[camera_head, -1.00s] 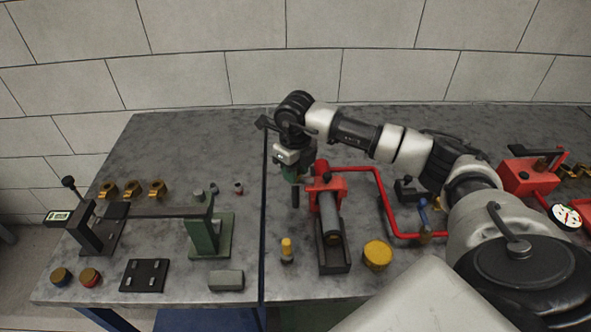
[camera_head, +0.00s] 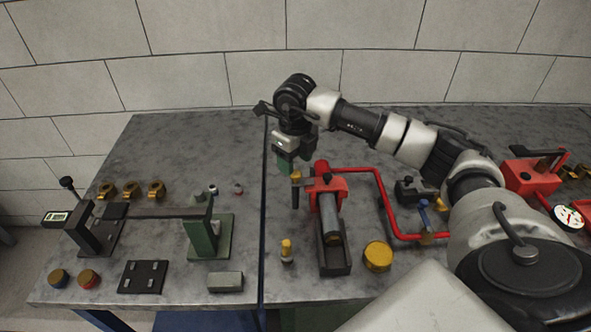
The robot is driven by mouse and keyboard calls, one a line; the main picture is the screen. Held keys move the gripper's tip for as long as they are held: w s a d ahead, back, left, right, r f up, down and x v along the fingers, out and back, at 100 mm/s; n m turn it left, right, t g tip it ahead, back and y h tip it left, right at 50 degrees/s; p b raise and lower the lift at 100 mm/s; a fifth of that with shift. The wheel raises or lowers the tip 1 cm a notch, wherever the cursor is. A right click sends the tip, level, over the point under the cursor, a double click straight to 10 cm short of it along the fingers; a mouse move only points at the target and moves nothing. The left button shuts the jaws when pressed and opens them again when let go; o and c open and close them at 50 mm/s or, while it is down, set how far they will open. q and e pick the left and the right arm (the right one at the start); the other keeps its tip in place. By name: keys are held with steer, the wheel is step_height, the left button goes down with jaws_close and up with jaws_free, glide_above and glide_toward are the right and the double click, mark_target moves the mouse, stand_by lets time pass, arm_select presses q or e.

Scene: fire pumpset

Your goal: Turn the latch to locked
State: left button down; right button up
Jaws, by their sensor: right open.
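My right gripper (camera_head: 285,162) hangs pointing down over the bench, behind and slightly left of a red fitting (camera_head: 324,184). Its green-tipped fingers are apart from the bench top and small in the picture; nothing is seen held in them. Just below it, a short upright black handle with a brass-coloured top (camera_head: 296,186) stands at the left side of the red fitting. Which part is the latch, and whether it is locked, I cannot tell for certain. The fitting joins a grey cylinder (camera_head: 330,216) lying in a dark cradle. My left gripper is not in view.
A red pipe (camera_head: 385,200) runs right of the cylinder. A yellow cap (camera_head: 377,256) and a small yellow-topped part (camera_head: 287,250) stand in front. A green stand (camera_head: 208,236) with a long lever is at left. The bench behind the gripper is clear.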

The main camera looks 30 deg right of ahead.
mark_target(296, 173)
step_height(296, 173, up, 7)
steer(key=b, duration=0.1)
steer(key=shift+r, duration=0.2)
stand_by(0.5)
